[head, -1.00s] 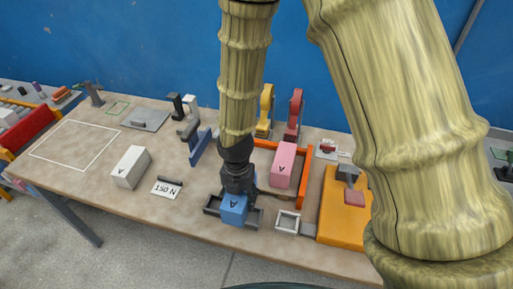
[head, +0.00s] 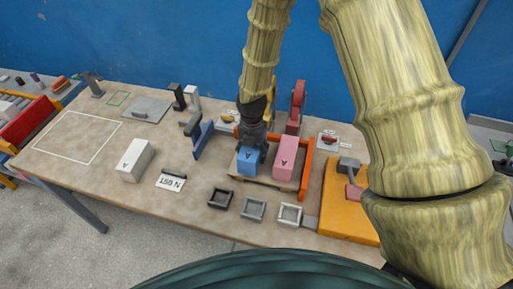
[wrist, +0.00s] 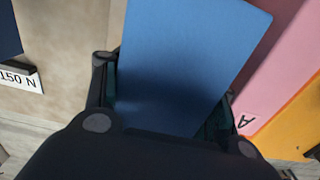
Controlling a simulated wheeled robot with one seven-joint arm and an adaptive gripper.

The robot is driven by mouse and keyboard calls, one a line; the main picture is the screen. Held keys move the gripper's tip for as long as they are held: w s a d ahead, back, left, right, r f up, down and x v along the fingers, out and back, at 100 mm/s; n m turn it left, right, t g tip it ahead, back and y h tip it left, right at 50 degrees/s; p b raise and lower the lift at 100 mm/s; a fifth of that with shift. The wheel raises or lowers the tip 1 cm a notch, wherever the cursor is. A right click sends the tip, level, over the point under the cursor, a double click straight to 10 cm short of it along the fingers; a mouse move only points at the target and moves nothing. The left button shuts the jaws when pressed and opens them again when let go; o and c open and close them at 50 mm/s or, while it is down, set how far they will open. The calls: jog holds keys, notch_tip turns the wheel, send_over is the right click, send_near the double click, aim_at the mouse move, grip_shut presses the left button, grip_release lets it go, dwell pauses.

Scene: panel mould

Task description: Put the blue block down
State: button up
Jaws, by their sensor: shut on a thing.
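The blue block (head: 247,162), marked A, is in my gripper (head: 252,147), directly left of the pink block (head: 285,158), also marked A. In the wrist view the blue block (wrist: 185,60) fills the space between my dark fingers, turned a little in the picture. The pink block also shows at the right of the wrist view (wrist: 275,55), close beside the blue one. The pink block stands on a low wooden board (head: 262,184) with an orange frame (head: 307,165) at its right. I cannot tell whether the blue block touches the board.
A blue upright bracket (head: 203,138) stands left of the board. In front are three small square trays: dark (head: 210,198), grey (head: 244,209) and pale (head: 280,214). A white block (head: 135,160) and a 150 N card (head: 170,183) lie left. An orange plate (head: 337,210) lies right.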

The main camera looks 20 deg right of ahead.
jog(key=w+d, duration=0.1)
jog(key=w+d+p, duration=0.1)
jog(key=shift+w+f, duration=0.2)
jog(key=shift+w, duration=0.2)
jog(key=shift+s+f+p, duration=0.15)
jog(key=shift+f+p, duration=0.4)
jog(key=shift+f, duration=0.2)
jog(key=shift+f+p, duration=0.4)
jog(key=shift+f, duration=0.6)
jog(key=shift+f, duration=0.1)
jog(key=o, duration=1.5)
jog(key=shift+r+b, duration=2.35)
jog(key=shift+r, duration=3.75)
